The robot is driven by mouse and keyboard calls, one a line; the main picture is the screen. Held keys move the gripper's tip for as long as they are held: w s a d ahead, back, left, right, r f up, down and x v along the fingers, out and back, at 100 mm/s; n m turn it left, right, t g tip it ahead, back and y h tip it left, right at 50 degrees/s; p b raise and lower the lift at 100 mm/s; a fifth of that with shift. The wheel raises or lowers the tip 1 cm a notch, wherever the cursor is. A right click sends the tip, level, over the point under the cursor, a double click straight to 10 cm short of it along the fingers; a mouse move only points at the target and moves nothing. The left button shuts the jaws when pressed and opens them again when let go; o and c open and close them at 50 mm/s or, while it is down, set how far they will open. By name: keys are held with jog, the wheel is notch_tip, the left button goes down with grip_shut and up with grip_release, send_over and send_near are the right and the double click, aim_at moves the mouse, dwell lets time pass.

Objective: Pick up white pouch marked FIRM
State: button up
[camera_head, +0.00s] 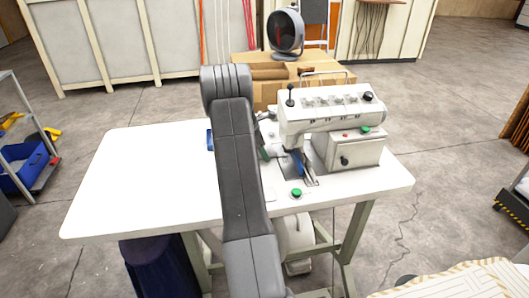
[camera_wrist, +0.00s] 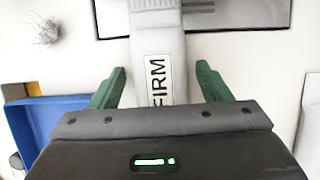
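The white pouch marked FIRM (camera_wrist: 156,55) shows in the wrist view, running up from my gripper to the top edge. Its black lettering reads along its length. My gripper (camera_wrist: 160,80) is open, with one green finger on each side of the pouch. A gap shows between each finger and the pouch. The pouch's lower end is hidden by the gripper body. In the head view my arm covers the middle of the white table (camera_head: 130,180), and I cannot make out the pouch there.
A sewing machine (camera_head: 330,125) stands on the table's right half. A blue tray (camera_wrist: 38,118) is left of my gripper in the wrist view. A dark-edged panel (camera_wrist: 235,18) lies beyond the fingers, and a grey fuzzy clump (camera_wrist: 44,32) at upper left. The table's left part is clear.

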jog(key=c, duration=0.9)
jog(key=shift+r, duration=0.1)
